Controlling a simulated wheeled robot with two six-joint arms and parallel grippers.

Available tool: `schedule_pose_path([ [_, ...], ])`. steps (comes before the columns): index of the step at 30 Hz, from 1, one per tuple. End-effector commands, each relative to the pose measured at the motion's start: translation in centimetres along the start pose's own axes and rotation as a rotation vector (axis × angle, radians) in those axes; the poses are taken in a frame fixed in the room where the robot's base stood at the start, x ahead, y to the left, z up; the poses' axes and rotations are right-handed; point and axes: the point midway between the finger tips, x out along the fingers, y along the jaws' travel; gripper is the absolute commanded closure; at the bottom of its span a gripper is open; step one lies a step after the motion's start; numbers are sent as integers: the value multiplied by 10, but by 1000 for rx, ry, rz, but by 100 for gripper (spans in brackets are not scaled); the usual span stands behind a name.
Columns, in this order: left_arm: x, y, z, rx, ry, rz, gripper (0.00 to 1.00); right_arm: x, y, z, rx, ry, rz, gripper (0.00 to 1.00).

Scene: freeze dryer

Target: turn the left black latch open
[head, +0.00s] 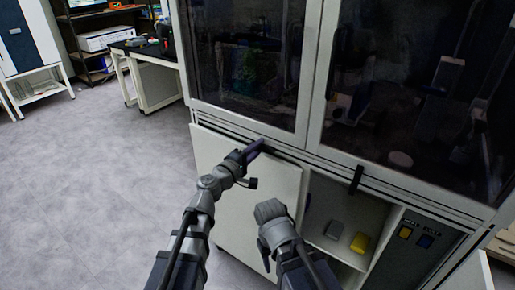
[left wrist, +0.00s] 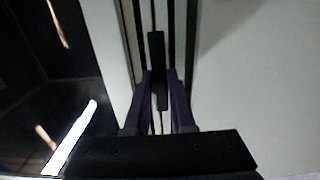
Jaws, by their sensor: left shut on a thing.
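The left black latch (left wrist: 157,62) is a narrow dark bar lying along the cabinet's frame seam in the left wrist view. My left gripper (left wrist: 160,82) has its two dark purple fingers on either side of the latch's lower end and is shut on it. In the head view my left gripper (head: 255,149) is at the ledge below the left glass door (head: 245,70). There the fingers mostly hide the latch. My right arm reaches in at the bottom centre, but its gripper fingers do not show.
A second black latch (head: 355,180) hangs below the right glass door (head: 400,100). The floor (head: 90,180) at left is clear.

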Motion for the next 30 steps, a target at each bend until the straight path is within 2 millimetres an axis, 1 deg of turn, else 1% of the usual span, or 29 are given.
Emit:
schedule_pose_path([
  [6,-1,-1,1,42,-1,-1,100,1,0,0,0,0,0,50],
  [19,-1,-1,1,50,-2,-2,100,1,0,0,0,0,0,50],
  [20,-1,-1,1,50,-2,-2,77,1,0,0,0,0,0,50],
  [27,0,-1,1,47,-1,-1,50,1,0,0,0,0,0,50],
  [30,0,-1,0,47,-1,-1,50,1,0,0,0,0,0,50],
])
